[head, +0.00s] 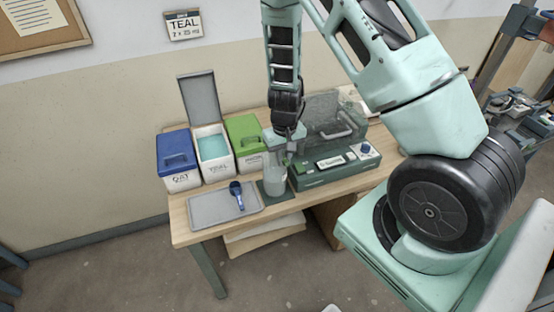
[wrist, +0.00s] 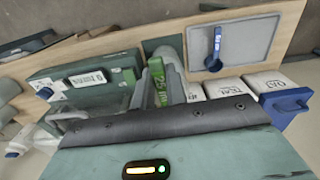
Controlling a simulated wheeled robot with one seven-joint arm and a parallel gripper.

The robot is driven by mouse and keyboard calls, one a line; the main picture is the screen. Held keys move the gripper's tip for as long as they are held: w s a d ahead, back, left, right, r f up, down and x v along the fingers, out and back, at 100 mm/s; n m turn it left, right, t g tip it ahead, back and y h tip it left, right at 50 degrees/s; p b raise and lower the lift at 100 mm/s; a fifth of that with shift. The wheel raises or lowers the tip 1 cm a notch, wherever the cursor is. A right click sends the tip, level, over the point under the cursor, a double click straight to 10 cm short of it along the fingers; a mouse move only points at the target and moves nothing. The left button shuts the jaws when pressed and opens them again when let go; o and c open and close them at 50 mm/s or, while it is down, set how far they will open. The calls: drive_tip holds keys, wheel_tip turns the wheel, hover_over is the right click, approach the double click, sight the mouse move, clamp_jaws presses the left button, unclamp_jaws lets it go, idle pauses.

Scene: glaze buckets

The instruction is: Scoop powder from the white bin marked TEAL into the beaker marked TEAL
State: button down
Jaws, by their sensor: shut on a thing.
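The white bin marked TEAL (head: 216,169) stands on the table with its grey lid (head: 198,98) raised. Teal powder (head: 212,143) shows inside. A blue scoop (head: 237,193) lies on the grey tray (head: 199,211); it also shows in the wrist view (wrist: 215,44). A clear beaker (head: 275,181) stands upright at a dark green pad, left of the green device. Its marking and contents are not readable. In the wrist view the fingers (wrist: 162,82) partly hide the beaker.
A blue-lidded bin (head: 179,180) and a green-lidded bin (head: 249,161) flank the TEAL bin. A green device (head: 333,168) with a display and clear cover stands close right of the beaker. A wall sign (head: 183,25) reads TEAL. The table's front edge is near the tray.

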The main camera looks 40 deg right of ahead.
sight(284, 157)
drive_tip(key=shift+d+r, duration=0.35)
drive_tip(key=shift+r, duration=0.15)
wheel_tip(284, 157, down, 4)
drive_tip(key=shift+d+f+b, duration=0.1)
drive_tip(key=shift+d+b, duration=0.05)
drive_tip(key=shift+b, duration=1)
drive_tip(key=shift+g+h+p, duration=0.3)
drive_tip(key=shift+h+p, duration=0.9)
drive_tip(key=shift+p, duration=1.65)
drive_tip(key=shift+h+p, duration=0.4)
drive_tip(key=shift+p, duration=0.8)
